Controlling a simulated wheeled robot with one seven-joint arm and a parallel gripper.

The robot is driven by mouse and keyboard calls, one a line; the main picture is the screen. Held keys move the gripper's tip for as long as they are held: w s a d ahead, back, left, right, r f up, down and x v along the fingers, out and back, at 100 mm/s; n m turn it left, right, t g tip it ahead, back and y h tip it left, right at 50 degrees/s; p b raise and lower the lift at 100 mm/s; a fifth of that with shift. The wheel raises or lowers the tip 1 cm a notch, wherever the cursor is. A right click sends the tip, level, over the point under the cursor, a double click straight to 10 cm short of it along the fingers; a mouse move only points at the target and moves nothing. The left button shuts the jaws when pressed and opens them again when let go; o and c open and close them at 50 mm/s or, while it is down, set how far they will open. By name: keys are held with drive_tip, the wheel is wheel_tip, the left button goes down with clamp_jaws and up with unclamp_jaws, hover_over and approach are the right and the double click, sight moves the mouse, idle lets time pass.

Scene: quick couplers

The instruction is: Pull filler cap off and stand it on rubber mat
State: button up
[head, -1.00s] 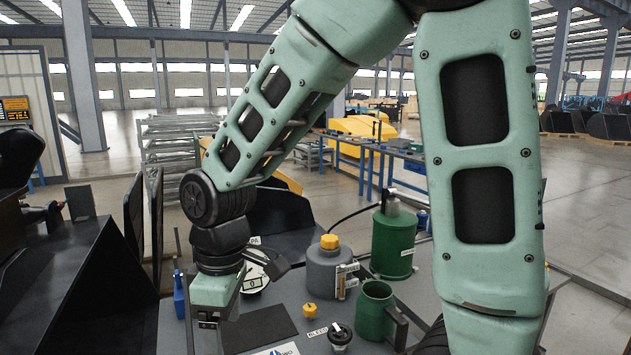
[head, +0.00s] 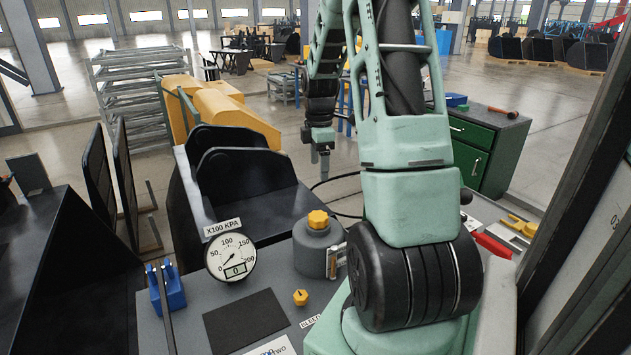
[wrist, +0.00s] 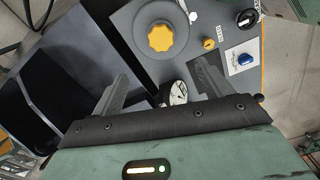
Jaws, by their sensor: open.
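The yellow filler cap (head: 318,219) sits on top of the grey round reservoir (head: 316,250) on the grey bench panel. It also shows in the wrist view (wrist: 160,37), beyond the fingertips. The black rubber mat (head: 245,320) lies flat and bare on the panel, in front and left of the reservoir. My gripper (head: 322,168) hangs above and behind the reservoir in the head view, apart from the cap. In the wrist view its fingers (wrist: 158,78) are spread wide with nothing between them.
A round gauge (head: 231,257) stands left of the reservoir. A small yellow knob (head: 301,298) sits between mat and reservoir. A blue item (head: 166,288) stands at the panel's left edge. A black bin (head: 240,190) is behind the panel. My arm hides the panel's right part.

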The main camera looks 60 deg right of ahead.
sight(319, 215)
wheel_tip(319, 215, down, 17)
drive_tip(key=p, duration=0.4)
drive_tip(key=shift+r, duration=0.15)
drive_tip(key=shift+r, duration=0.1)
drive_tip(key=c, duration=1.2)
